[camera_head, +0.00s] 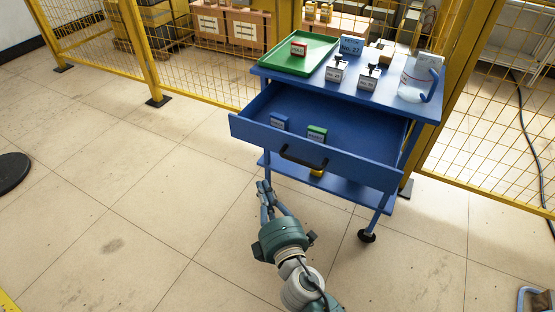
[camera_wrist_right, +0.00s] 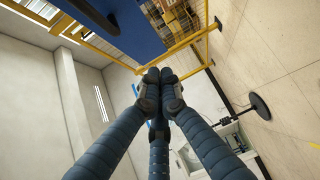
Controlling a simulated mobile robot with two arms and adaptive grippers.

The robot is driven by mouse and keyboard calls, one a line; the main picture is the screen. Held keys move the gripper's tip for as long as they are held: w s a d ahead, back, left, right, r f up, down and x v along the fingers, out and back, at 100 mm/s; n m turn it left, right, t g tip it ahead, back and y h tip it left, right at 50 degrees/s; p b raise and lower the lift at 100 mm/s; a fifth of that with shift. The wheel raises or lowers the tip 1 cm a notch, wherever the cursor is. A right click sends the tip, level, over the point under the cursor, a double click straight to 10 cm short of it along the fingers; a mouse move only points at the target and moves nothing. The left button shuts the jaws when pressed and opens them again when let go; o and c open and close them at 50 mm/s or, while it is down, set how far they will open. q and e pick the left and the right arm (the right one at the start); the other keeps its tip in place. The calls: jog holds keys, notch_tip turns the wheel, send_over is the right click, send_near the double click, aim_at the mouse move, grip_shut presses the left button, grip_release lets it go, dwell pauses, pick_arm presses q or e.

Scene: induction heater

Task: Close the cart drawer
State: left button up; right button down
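The blue cart (camera_head: 420,104) stands ahead with its drawer (camera_head: 250,132) pulled well out toward me. A black handle (camera_head: 302,159) is on the drawer front. Inside the drawer lie a small blue box (camera_head: 279,121) and a green-topped box (camera_head: 316,134). My right gripper (camera_head: 265,188) is below and left of the handle in the head view, apart from it. In the right wrist view its fingers (camera_wrist_right: 160,78) meet at the tips, with nothing seen between them. A blue panel of the cart (camera_wrist_right: 128,25) shows above them. My left gripper is not in view.
On the cart top are a green tray (camera_head: 284,62) with a red box (camera_head: 298,49), two small labelled boxes and a clear jug (camera_head: 414,80). Yellow mesh fence (camera_head: 205,75) runs behind the cart.

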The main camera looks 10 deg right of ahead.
notch_tip(320, 180, up, 2)
jog(key=r, duration=0.1)
send_near(257, 137)
jog(key=w+a, duration=0.2)
jog(key=a, duration=0.2)
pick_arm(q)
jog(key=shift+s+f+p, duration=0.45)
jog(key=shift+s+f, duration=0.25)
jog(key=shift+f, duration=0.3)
pick_arm(e)
jog(key=shift+n+t, duration=0.3)
jog(key=shift+w+d+f, duration=0.1)
jog(key=shift+w+d, duration=0.6)
jog(key=shift+w+d+f, duration=0.15)
jog(key=shift+w+d, duration=0.55)
jog(key=shift+w, duration=0.05)
